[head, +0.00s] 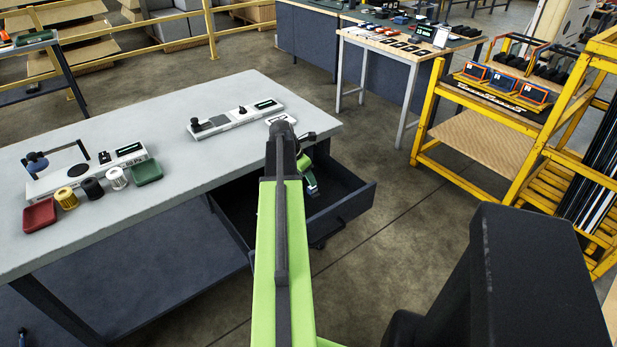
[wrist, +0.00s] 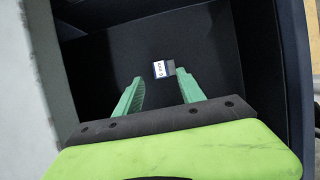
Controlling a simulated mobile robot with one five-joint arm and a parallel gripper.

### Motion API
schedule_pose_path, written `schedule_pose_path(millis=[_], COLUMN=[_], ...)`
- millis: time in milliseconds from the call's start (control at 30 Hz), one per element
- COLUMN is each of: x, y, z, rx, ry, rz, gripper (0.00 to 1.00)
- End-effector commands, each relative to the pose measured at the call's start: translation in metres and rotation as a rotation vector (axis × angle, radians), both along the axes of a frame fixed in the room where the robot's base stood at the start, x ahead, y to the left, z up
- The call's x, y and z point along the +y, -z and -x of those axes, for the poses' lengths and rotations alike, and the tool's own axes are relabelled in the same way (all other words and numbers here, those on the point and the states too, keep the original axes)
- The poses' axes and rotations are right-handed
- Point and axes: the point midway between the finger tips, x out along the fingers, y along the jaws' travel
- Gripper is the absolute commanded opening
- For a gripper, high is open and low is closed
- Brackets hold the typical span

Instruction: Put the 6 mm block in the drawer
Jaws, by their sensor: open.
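A small block with a white and blue label (wrist: 160,69) shows inside the dark open drawer (wrist: 215,35) in the wrist view. Its label is too small to read. My gripper (wrist: 160,76) is open, its two green fingers pointing into the drawer. The block is just past the fingertips, close to the right one, and seems to lie on the drawer floor; I cannot tell if it touches the finger. In the head view the drawer (head: 345,214) is pulled out under the grey bench, and my arm hides part of it. The block is hidden there.
The grey bench top (head: 200,95) holds a gauge device (head: 236,119), a stand with a dial (head: 85,170), small spools and red (head: 39,216) and green (head: 147,171) trays. A yellow rack (head: 430,110) stands at right. Floor right of the drawer is clear.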

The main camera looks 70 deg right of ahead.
Motion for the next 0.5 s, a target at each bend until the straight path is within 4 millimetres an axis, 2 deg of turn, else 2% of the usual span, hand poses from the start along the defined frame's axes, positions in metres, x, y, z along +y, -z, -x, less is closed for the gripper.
schedule_pose_path(millis=[33, 200, 300, 500], x=[0.005, 0.017, 0.020, 0.021], y=[-0.025, -0.056, -0.063, -0.060], z=[-0.002, -0.010, -0.012, -0.013], rx=[0.000, 0.000, 0.000, 0.000], ry=[0.000, -0.001, 0.000, 0.002], rz=[0.000, 0.000, 0.000, 0.000], gripper=[0.47, 0.47, 0.47, 0.47])
